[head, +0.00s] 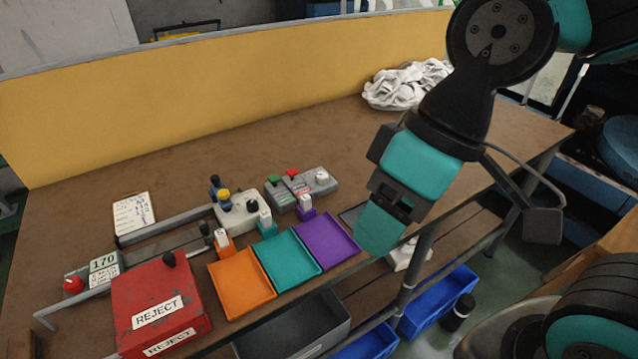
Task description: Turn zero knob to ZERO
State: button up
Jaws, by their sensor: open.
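Several knobs and buttons stand on the brown table, and I cannot read a ZERO mark on any of them. A light box (234,217) carries a yellow knob (224,195) and a black knob (252,206). To its right, a grey control box (318,188) has a green button (274,181), a red button (292,173) and a white knob (322,176). My gripper (376,232) is open and empty, pointing down in front of the table's right part, apart from all the knobs. My arm hides part of the table behind it.
Orange (243,284), teal (289,258) and purple (328,241) trays line the front edge. A red REJECT box (155,290), a 170 display (104,263) and a red button (73,284) are at left. White cloths (400,86) lie at the back. The table's middle is clear.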

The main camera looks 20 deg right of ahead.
aim_at(322, 177)
jog(key=k, duration=0.65)
jog(key=u, duration=0.55)
jog(key=i, duration=1)
jog(key=z, duration=0.4)
